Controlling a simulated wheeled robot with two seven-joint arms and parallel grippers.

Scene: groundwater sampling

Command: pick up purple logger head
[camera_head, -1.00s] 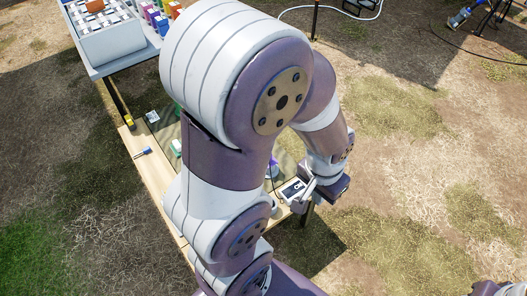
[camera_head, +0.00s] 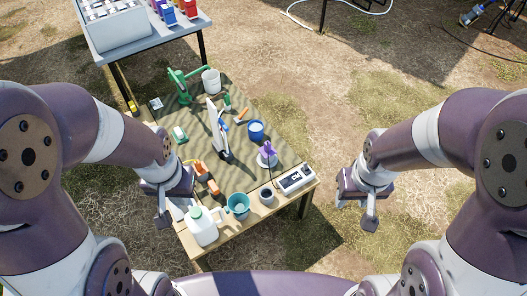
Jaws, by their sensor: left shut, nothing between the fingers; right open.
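The purple logger head (camera_head: 268,149) stands at the right part of the wooden table, on or just above a round white base (camera_head: 266,161). Which of these it is I cannot tell. My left gripper (camera_head: 167,214) is shut and empty at the table's left edge, beside the white jug. My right gripper (camera_head: 356,212) is open and empty over the ground, right of the table and apart from the logger head. Nothing hides the logger head from the head camera.
A blue cup (camera_head: 256,131) and an upright white board (camera_head: 217,130) stand behind. A grey table (camera_head: 180,37) is farther back.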

